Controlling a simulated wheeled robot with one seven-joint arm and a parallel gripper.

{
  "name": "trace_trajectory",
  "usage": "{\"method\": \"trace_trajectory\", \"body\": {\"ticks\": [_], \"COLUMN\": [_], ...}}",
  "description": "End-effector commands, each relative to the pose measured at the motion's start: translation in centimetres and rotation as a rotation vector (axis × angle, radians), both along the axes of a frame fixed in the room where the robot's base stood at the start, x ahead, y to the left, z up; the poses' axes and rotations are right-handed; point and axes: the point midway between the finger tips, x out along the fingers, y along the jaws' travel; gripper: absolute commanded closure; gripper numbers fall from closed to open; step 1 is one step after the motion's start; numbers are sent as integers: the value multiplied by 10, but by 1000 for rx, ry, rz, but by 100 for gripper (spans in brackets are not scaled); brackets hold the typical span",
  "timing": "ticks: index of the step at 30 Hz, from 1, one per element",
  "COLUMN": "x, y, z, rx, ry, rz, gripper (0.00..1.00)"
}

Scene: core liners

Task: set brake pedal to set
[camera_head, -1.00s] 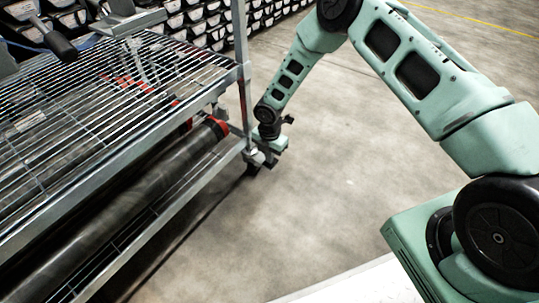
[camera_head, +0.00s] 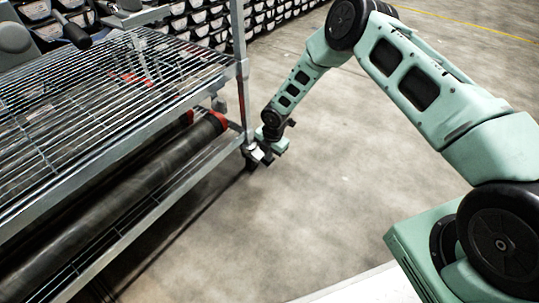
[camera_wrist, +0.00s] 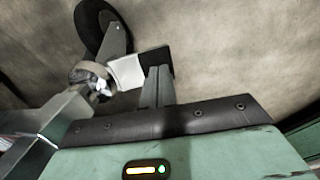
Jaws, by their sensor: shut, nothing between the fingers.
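In the wrist view the caster's dark wheel (camera_wrist: 98,24) shows at the top left. A pale tab that looks like the brake pedal (camera_wrist: 127,72) sticks out to the right of the caster's metal hub. My gripper (camera_wrist: 158,72) is shut and empty, its fingers right beside the pedal's right end. Whether they touch it, and the pedal's exact tilt, I cannot tell. In the head view my gripper (camera_head: 263,156) is low beside the cart corner.
Dark rolls with red ends (camera_head: 190,150) lie on the cart's lower level. Stacked bins (camera_head: 200,22) line the back. The concrete floor (camera_head: 390,150) right of the cart is clear. The cart's corner post (camera_head: 245,105) stands close to my wrist.

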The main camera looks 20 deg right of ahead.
Motion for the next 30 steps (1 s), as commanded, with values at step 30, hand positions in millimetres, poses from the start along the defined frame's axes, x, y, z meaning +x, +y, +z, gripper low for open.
{"method": "trace_trajectory", "body": {"ticks": [30], "x": [-4], "y": [-4], "z": [-19], "rx": [-2], "ry": [2], "rz": [-1], "gripper": [100]}}
